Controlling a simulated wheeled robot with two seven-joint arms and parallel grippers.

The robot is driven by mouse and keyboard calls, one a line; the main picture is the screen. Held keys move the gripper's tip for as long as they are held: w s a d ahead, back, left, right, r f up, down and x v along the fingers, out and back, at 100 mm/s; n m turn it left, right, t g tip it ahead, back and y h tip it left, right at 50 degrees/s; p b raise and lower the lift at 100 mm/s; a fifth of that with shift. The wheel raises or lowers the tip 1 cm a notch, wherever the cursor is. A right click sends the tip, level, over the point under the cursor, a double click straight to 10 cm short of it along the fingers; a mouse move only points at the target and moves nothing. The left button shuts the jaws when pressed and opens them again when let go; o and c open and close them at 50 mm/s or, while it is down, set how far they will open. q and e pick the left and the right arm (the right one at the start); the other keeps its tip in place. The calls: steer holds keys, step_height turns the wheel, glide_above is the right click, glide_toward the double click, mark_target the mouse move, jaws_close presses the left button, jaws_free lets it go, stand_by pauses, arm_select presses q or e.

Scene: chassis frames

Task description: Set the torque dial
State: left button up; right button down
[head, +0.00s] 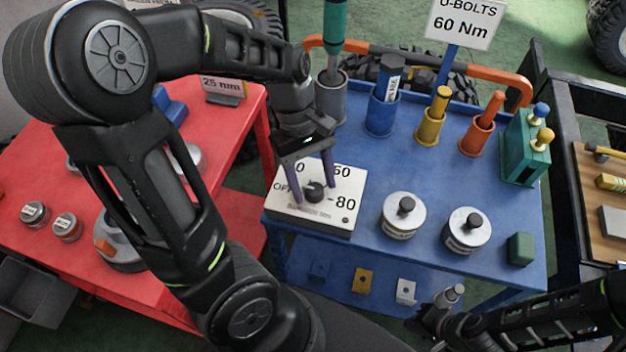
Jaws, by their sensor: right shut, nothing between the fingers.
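The torque dial is a dark round knob (314,191) on a white box (337,212) at the blue cart's front left corner. Its face shows "OF", "0", "60" and "80"; some marks are hidden behind my gripper. My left gripper (312,190) points down over the dial, its two purple fingers apart on either side of the knob. I cannot tell whether they touch it. A white sign (464,22) at the back of the cart reads "U-BOLTS 60 Nm". My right gripper (437,322) is low at the bottom right, away from the dial, shut and empty.
On the blue cart (385,170) stand coloured cups with tools (384,108), two silver knobbed canisters (403,215) and a green block (520,249). A red table (60,160) is at left, a wooden-topped bench (592,200) at right. My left arm crosses the left side.

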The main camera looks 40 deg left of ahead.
arm_select(q)
jaws_close()
stand_by(0.4)
